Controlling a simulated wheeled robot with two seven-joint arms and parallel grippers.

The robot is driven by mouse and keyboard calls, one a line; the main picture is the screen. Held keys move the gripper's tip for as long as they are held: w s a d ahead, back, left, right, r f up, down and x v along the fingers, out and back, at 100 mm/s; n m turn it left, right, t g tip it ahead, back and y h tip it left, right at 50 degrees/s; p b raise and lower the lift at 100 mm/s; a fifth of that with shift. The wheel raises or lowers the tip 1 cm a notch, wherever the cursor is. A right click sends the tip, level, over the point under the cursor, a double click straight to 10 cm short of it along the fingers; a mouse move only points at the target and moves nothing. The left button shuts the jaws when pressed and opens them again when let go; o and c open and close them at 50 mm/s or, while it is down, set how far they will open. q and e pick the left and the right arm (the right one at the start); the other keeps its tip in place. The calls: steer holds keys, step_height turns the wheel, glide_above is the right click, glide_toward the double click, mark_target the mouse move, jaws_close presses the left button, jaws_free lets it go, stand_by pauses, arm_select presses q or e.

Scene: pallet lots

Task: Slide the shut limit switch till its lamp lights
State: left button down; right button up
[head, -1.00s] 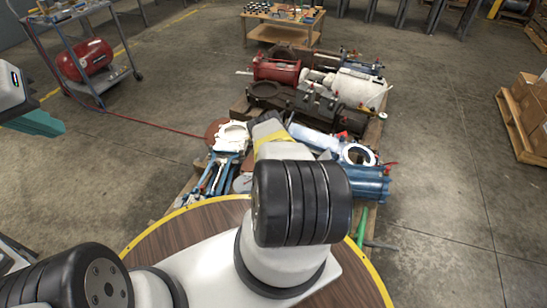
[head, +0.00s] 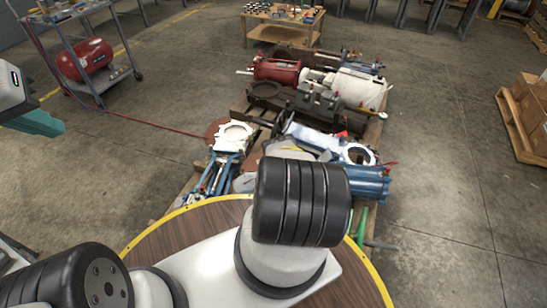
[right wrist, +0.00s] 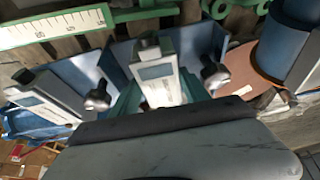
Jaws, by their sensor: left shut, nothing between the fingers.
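In the right wrist view two grey box-shaped units, seemingly limit switches, stand side by side: one in the middle (right wrist: 158,75) and one at the left (right wrist: 40,92). Each has a small block on top and a dark round knob beside it. I cannot tell which is the shut switch, and I see no lit lamp. A white scale (right wrist: 55,25) lies on a green bar behind them. My left gripper (head: 36,122) is shut and empty at the left edge of the head view, far from the valves.
Valves and cylinders crowd the pallet ahead, including a white and blue valve (head: 233,137), a blue cylinder (head: 368,183) and a red one (head: 275,69). A cart with a red tank (head: 86,60) stands left, a pallet of boxes (head: 530,105) right. Floor beside the pallet is clear.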

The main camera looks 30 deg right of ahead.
jaws_close()
steer(key=shift+s+d, duration=0.3)
steer(key=shift+d, duration=0.05)
steer(key=o, duration=0.5)
jaws_free()
steer(key=shift+a+r, duration=0.1)
steer(key=shift+r, duration=0.05)
steer(key=shift+a+r, duration=0.2)
steer(key=shift+r, duration=0.35)
steer(key=shift+v, duration=3.15)
steer(key=shift+s, duration=0.15)
